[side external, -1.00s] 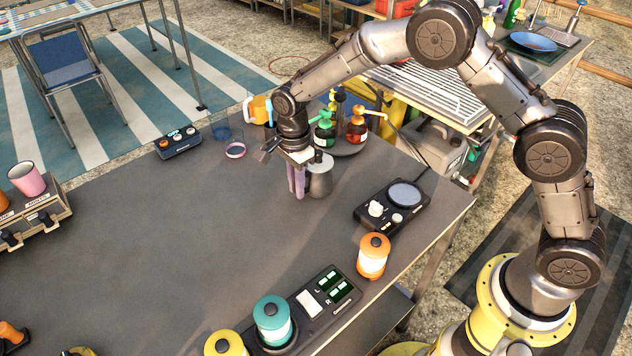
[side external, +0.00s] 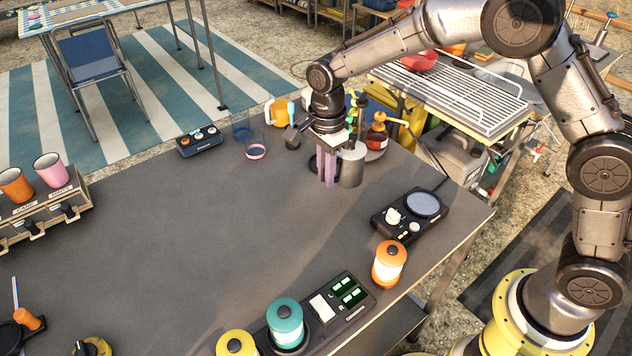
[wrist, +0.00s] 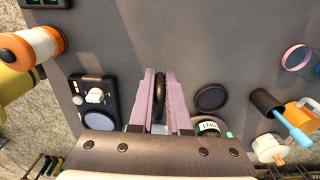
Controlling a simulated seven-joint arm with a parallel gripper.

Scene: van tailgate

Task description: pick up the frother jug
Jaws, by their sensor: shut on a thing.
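The frother jug (side external: 351,167) is a grey metal jug, upright, near the far right part of the dark table in the side view. My gripper (side external: 327,172) is beside it on the left, its pinkish-purple fingers pointing down. In the wrist view, my gripper (wrist: 160,92) is shut on the jug's dark loop handle (wrist: 160,86). The jug's body is mostly hidden there behind the gripper. The jug appears a little above the table, though the gap under it is hard to make out.
A black round coaster (wrist: 211,98) lies beside the fingers. A black device with knobs (side external: 409,212) stands to the right of the jug. An amber pump bottle (side external: 377,136) is behind it. A clear cup with a pink rim (side external: 256,152) is at left. The table's middle (side external: 220,225) is clear.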

